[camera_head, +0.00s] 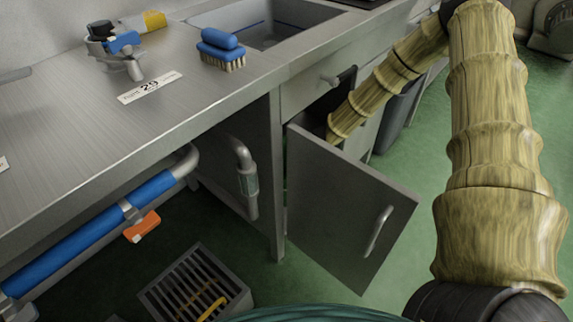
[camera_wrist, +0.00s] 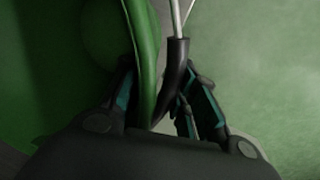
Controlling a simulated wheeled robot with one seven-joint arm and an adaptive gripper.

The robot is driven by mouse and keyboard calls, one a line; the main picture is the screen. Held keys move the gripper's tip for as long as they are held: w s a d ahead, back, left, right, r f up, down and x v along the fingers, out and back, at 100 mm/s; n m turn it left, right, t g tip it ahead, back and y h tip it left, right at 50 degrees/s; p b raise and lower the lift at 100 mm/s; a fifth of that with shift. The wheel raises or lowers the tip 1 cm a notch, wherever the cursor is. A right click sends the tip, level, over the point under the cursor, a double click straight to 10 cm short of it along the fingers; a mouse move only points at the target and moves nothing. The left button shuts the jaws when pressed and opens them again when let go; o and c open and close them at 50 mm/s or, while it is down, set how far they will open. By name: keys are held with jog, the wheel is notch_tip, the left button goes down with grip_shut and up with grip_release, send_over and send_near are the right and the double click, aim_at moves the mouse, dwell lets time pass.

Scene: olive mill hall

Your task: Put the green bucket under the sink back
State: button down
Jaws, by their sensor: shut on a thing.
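The green bucket shows close up in the wrist view, where a curved green rim (camera_wrist: 143,50) runs down between the fingers. A dark handle grip with a metal wire (camera_wrist: 178,62) lies beside the rim. My gripper (camera_wrist: 160,95) is shut on the bucket at this rim and grip. In the head view my arm reaches behind the open cabinet door (camera_head: 345,210), which hides my gripper and the bucket. The sink (camera_head: 265,25) is set in the steel counter (camera_head: 70,125) above the cabinet.
The door stands ajar with its handle (camera_head: 378,232) facing outward. A blue brush (camera_head: 220,48) and a metal fitting (camera_head: 125,55) sit on the counter. A blue pipe (camera_head: 90,230) with an orange lever (camera_head: 142,226) runs below. A floor grate (camera_head: 195,285) lies in front; green floor is free at right.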

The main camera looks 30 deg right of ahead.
jog(key=w+d+f+b, duration=0.2)
jog(key=w+d, duration=0.2)
jog(key=w, duration=0.2)
jog(key=w+d+f+m+b, duration=0.1)
jog(key=w+d+f+b, duration=0.2)
jog(key=w, duration=0.3)
jog(key=shift+w+d+f+b, duration=0.3)
jog(key=shift+w+d+f, duration=0.1)
jog(key=shift+d, duration=0.3)
jog(key=shift+f, duration=0.1)
jog(key=c, duration=1.1)
grip_release()
jog(key=shift+s+d+r+p, duration=0.1)
jog(key=shift+s+r+p, duration=0.3)
jog(key=shift+r, duration=0.85)
jog(key=shift+s+d+r+p, duration=0.1)
jog(key=shift+r+p, duration=0.55)
jog(key=shift+r, duration=0.65)
jog(key=shift+s+r+p, duration=0.25)
jog(key=shift+r+p, duration=0.25)
jog(key=shift+r, duration=0.75)
